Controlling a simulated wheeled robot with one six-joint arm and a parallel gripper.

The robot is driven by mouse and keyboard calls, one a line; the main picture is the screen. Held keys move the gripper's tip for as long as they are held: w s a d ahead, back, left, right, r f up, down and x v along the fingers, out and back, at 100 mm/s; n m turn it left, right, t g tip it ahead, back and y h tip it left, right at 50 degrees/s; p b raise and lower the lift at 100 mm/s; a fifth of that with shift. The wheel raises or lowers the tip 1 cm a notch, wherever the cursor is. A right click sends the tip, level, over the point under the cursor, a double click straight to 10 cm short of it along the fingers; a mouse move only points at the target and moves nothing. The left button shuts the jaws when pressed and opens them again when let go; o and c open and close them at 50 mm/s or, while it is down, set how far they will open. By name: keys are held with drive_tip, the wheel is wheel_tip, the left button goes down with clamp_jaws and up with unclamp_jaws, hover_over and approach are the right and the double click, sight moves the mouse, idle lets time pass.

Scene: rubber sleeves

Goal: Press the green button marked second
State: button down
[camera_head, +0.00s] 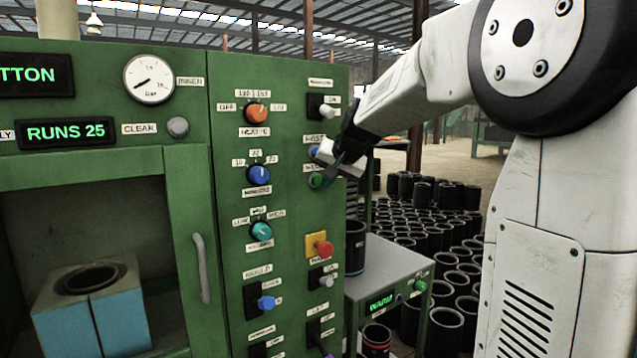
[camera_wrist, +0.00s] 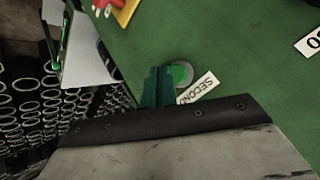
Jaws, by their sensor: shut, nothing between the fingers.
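The green button (camera_wrist: 181,73) is round with a pale rim, on the green panel, with a white label reading SECOND (camera_wrist: 198,88) beside it in the wrist view. In the head view the green button (camera_head: 316,180) is on the panel's right column, its label partly hidden by my gripper. My gripper (camera_wrist: 157,84) is shut and empty. In the wrist view its dark teal fingertips appear right beside the button, overlapping its edge. In the head view my gripper (camera_head: 335,166) is at the panel, just above and right of the button. I cannot tell whether they touch.
A blue button (camera_head: 313,152) is just above the green one. A red button on a yellow plate (camera_head: 319,245) and a toggle switch (camera_head: 327,111) share that column. Several knobs, including an orange one (camera_head: 257,112), are to the left. A grey box (camera_head: 390,268) stands below right.

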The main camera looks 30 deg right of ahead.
drive_tip(key=shift+w, duration=0.1)
drive_tip(key=shift+w, duration=0.3)
drive_tip(key=shift+w, duration=0.35)
idle(0.5)
drive_tip(key=shift+s, duration=0.75)
drive_tip(key=shift+s, duration=2.55)
drive_tip(key=shift+d, duration=0.1)
